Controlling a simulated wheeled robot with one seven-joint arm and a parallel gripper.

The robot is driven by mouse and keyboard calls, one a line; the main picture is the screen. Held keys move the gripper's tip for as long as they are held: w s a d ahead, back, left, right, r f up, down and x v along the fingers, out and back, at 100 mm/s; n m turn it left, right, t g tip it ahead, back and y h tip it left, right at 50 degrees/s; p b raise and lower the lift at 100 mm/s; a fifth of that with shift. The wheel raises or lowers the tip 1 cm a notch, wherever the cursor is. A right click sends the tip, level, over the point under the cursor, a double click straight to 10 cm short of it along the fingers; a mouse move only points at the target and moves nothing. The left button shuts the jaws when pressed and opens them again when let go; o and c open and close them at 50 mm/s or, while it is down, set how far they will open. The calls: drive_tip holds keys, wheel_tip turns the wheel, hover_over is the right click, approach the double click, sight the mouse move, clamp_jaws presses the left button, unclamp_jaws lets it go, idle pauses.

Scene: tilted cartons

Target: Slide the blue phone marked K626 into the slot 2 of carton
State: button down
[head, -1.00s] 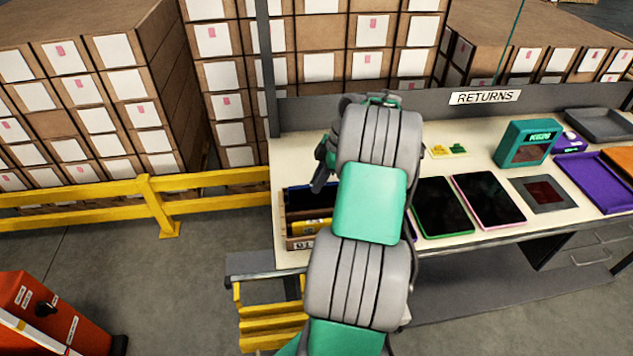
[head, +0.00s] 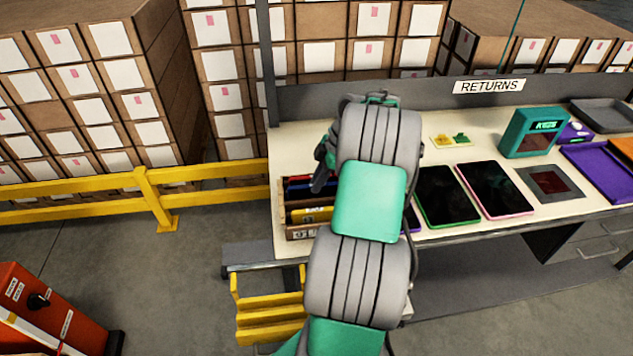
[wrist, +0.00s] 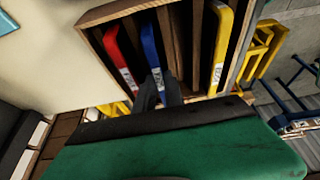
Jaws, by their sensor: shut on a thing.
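The wooden carton (head: 300,235) stands at the left end of the table, with a small label on its front. The wrist view shows its rim (wrist: 112,12) and dark wooden dividers. My gripper (wrist: 159,93) is shut on the blue phone (wrist: 152,50), at its near end with the white label. Most of the blue phone lies inside the carton, beside the red phone (wrist: 121,60). The label is too small to read. In the head view my arm hides part of the carton, and my gripper (head: 322,170) is above it.
A yellow phone (wrist: 222,50) stands in another compartment of the carton. Right of my arm lie a green-edged tablet (head: 446,196) and a pink-edged tablet (head: 494,188). A teal device (head: 533,132) and a purple tray (head: 598,168) are farther right. A yellow rail (head: 150,195) is on the left.

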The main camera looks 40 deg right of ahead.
drive_tip(key=shift+f+b, duration=0.3)
idle(0.5)
idle(0.4)
drive_tip(key=c, duration=1.3)
unclamp_jaws()
drive_tip(key=shift+c, duration=0.2)
drive_tip(key=p+v, duration=0.1)
drive_tip(key=v, duration=0.7)
drive_tip(key=shift+f, duration=0.1)
wheel_tip(320, 180, up, 7)
drive_tip(key=p, duration=0.7)
